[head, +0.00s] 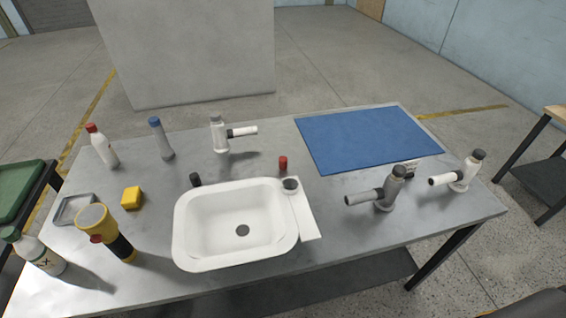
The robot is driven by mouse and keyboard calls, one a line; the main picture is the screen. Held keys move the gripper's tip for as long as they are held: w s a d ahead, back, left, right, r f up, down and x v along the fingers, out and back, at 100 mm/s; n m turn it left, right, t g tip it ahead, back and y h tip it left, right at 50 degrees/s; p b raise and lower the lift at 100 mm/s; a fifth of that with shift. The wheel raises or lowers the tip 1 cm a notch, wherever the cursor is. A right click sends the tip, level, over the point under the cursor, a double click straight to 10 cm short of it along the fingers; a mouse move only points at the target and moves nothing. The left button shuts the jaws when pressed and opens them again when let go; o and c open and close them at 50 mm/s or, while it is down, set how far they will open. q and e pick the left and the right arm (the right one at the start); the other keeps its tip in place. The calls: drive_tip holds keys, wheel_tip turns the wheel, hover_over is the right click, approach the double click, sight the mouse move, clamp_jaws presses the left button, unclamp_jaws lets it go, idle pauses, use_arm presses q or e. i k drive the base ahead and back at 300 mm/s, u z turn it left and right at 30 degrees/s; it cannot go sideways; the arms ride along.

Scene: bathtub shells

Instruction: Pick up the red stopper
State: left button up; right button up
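The red stopper (283,163) is a small red cylinder standing upright on the grey metal table (330,215). It is just behind the back right corner of the white basin (185,222) and left of the blue mat (365,140). Nothing covers it. Neither of my grippers shows clearly in the head view.
A white tap (219,135) stands behind the basin. A black stopper (195,180) is at its back left. A grey tap (391,188) and another white tap (467,170) stand right. Bottles, a yellow block (131,198) and a yellow-black flashlight (119,245) crowd the left.

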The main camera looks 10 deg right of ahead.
sight(282, 160)
drive_tip(key=k, duration=0.5)
drive_tip(key=z, duration=1.05)
drive_tip(key=i, duration=1.1)
drive_tip(key=u, duration=2.15)
